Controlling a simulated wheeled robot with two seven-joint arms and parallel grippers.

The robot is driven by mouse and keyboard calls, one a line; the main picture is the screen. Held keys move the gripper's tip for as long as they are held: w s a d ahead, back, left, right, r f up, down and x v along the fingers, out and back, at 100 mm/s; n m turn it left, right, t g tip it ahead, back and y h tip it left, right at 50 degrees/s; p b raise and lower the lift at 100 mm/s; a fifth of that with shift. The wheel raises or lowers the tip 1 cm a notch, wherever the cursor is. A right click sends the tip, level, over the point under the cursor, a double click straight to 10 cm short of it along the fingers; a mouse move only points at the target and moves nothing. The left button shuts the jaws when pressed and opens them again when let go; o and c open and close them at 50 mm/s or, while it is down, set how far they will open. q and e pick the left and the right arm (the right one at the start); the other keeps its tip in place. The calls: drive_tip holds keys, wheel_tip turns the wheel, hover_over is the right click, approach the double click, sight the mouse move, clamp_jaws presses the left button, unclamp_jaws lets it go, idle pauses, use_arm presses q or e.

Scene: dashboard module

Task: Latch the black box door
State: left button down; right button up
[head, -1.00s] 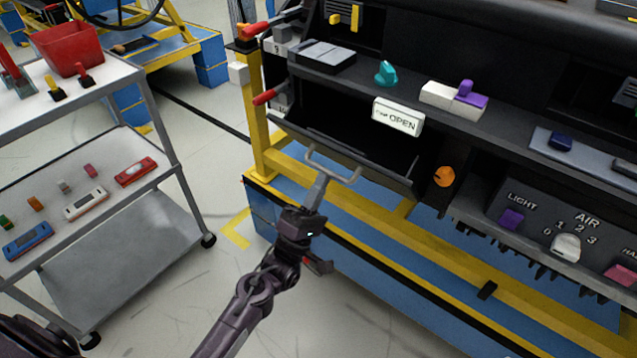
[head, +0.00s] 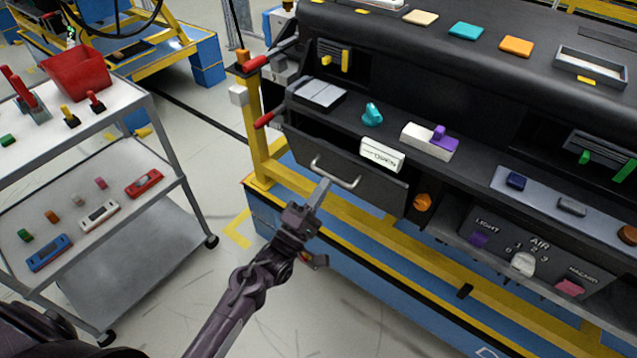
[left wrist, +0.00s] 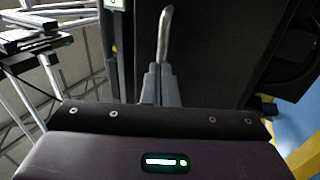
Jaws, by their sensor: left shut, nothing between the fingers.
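The black box door (head: 350,182) is a dark panel with a metal bar handle (head: 335,172), below the dashboard's shelf. It stands close to upright; I cannot tell if it is fully closed. A white label block (head: 382,155) is at its upper edge. An orange knob (head: 422,202) sits just right of the door. My left gripper (head: 322,190) is shut and empty, its fingertips in front of the door by the handle. In the left wrist view the shut fingers (left wrist: 160,85) point at the handle (left wrist: 165,35); contact is unclear.
Red-handled levers (head: 255,65) stick out at the dashboard's left end. A teal knob (head: 372,114) and a purple switch (head: 440,137) are on the shelf above. The grey cart (head: 150,225) stands at left, with open floor between it and the yellow frame (head: 260,150).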

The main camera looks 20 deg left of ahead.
sight(338, 161)
use_arm(q)
drive_tip(key=r+p, duration=0.1)
drive_tip(key=w+g+p, duration=0.1)
drive_tip(key=r+g+p, duration=0.1)
drive_tip(key=p, duration=0.1)
drive_tip(key=shift+w+d+r+y, duration=0.3)
drive_tip(key=shift+w+r, duration=0.05)
drive_tip(key=shift+w, duration=0.05)
drive_tip(key=shift+w+d+r+p, duration=0.15)
drive_tip(key=shift+w+d+p, duration=0.05)
drive_tip(key=shift+w+p, duration=0.25)
drive_tip(key=shift+r, duration=0.15)
